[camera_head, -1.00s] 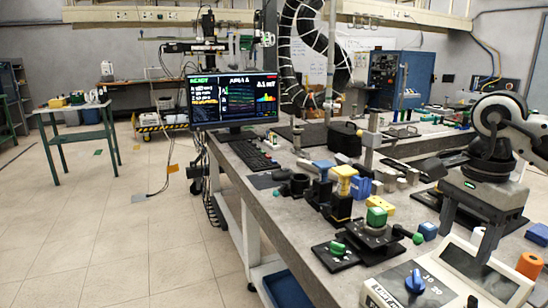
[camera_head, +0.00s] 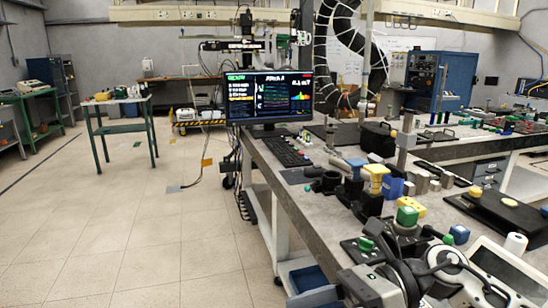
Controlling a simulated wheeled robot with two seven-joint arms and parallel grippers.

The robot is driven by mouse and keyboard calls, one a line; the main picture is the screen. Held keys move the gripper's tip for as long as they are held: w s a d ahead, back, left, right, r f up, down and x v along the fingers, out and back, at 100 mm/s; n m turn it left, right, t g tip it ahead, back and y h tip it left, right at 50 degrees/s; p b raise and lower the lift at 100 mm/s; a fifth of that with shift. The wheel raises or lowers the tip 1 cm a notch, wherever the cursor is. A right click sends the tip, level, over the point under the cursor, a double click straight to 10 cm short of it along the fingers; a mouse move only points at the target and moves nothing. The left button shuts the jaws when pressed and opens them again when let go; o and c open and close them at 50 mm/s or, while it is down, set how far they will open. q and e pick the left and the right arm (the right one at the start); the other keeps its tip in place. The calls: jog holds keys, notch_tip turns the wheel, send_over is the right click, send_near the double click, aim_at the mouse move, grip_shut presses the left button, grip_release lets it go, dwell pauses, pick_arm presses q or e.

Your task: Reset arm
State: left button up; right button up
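My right arm (camera_head: 415,277) shows at the bottom right of the head view as white and black links, low in front of the bench. A pale grey block (camera_head: 372,287) at its left end may be part of the hand. I cannot make out the fingertips, so whether the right gripper is open or shut does not show. I see nothing held. My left arm and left gripper are out of view.
The grey bench (camera_head: 318,213) carries a monitor (camera_head: 270,97), a keyboard (camera_head: 286,151), a green-topped block (camera_head: 407,216), a yellow-topped block (camera_head: 376,181) and a white-framed panel (camera_head: 505,270) at lower right. A green table (camera_head: 122,128) stands far left.

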jog(key=w+d+f+n+t+h, duration=0.1)
jog(key=d+f+n+t+h, duration=0.15)
jog(key=f+n+t, duration=0.55)
jog(key=d+f+n+t+h, duration=0.2)
jog(key=n+t+h, duration=0.2)
jog(key=n, duration=0.9)
jog(key=w+d+f+n+t+h, duration=0.1)
jog(key=d+f+n+t+h, duration=0.15)
jog(key=f+n+t, duration=0.55)
jog(key=s+d+f+m+g+h, duration=0.1)
jog(key=s+f+m+g+h, duration=0.2)
jog(key=s+f+m+g, duration=0.2)
jog(key=s+f+g, duration=0.1)
jog(key=s+f, duration=0.2)
jog(key=s, duration=0.1)
jog(key=shift+s+d+g, duration=0.15)
jog(key=shift+d+g, duration=0.25)
jog(key=shift+c, duration=0.4)
